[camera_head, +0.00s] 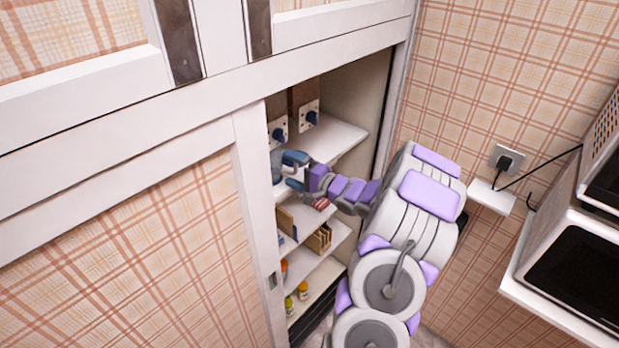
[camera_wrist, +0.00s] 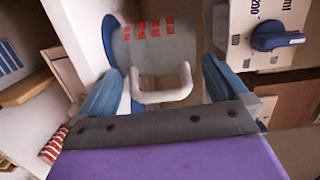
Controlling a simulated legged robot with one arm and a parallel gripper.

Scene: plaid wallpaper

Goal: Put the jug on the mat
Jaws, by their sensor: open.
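The jug (camera_wrist: 150,45) is grey with a blue rim and red markings, and its pale handle (camera_wrist: 163,86) faces me in the wrist view. My gripper (camera_wrist: 162,85) is open, with one blue finger on each side of the handle; I cannot tell whether either touches it. In the head view my gripper (camera_head: 291,171) reaches into the cupboard at a shelf, and the jug is mostly hidden by it or the door frame. I cannot make out a mat in either view.
The cupboard's shelves (camera_head: 343,135) lie close around my gripper. White boxes with blue knobs (camera_head: 311,117) stand on the upper shelf. A red-striped item (camera_head: 321,203), wooden holders (camera_head: 319,239) and small bottles (camera_head: 303,290) are below. The sliding door (camera_head: 150,250) covers the left side.

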